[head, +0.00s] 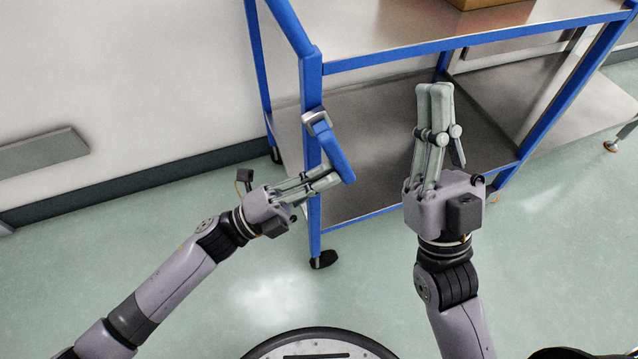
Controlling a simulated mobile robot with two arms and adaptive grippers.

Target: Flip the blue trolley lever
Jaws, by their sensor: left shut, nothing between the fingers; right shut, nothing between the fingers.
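The blue trolley (312,75) stands ahead of me, with blue posts and grey metal shelves. The blue lever (334,153) is joined to its near left post by a grey bracket (316,118). The lever slants down and to the right from the bracket. My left gripper (330,176) is shut and empty, with its fingertips at the lever's lower end. Whether they touch it I cannot tell. My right gripper (434,90) is shut and empty, pointing up the picture in front of the trolley's lower shelf, right of the lever.
A brown box (480,3) sits on the trolley's top shelf. The lower shelf (375,160) looks bare. A black caster (323,259) stands under the near left post. A white wall is behind at left. The green floor (120,220) at left is clear.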

